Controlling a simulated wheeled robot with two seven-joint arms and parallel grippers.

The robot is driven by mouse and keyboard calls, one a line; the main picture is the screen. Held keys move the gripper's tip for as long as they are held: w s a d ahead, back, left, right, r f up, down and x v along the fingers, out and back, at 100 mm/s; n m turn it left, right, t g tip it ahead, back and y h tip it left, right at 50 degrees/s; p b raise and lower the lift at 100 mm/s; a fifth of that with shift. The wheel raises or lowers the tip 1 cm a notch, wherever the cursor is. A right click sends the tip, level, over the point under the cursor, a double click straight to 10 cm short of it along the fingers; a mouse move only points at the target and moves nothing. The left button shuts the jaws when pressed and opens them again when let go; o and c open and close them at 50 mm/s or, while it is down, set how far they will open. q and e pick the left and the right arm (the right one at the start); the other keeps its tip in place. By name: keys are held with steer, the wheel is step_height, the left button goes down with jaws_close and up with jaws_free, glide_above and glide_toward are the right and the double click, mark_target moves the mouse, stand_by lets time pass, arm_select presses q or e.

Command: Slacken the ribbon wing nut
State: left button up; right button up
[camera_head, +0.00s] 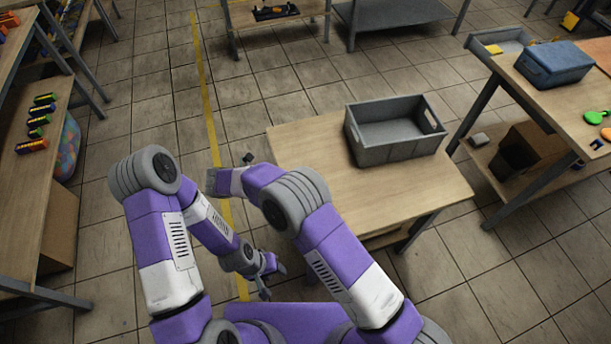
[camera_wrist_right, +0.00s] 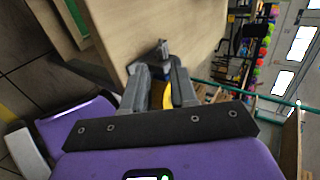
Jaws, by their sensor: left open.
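No ribbon wing nut can be clearly made out. A small dark fitting (camera_head: 247,158) shows at the left edge of the middle table (camera_head: 300,150). A dark piece (camera_wrist_right: 162,46) also shows just past the fingertips in the right wrist view, at the table edge; I cannot tell if it is the wing nut. My right gripper (camera_wrist_right: 160,72) has its fingers close beside that piece; contact and grip are unclear. In the head view my right arm hides most of it. My left gripper (camera_head: 273,281) is open and empty, low over the floor, left of the table.
A grey bin (camera_head: 395,152) stands on the middle table. A blue box (camera_head: 553,65) and green and orange items lie on the right bench. The left bench (camera_head: 22,190) holds several colourful pieces. Tiled floor with a yellow line (camera_head: 207,110) lies between.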

steer(key=b+x, duration=0.1)
steer(key=x, duration=0.6)
steer(key=shift+d+b, duration=0.2)
steer(key=shift+b, duration=0.15)
steer(key=shift+c, duration=0.2)
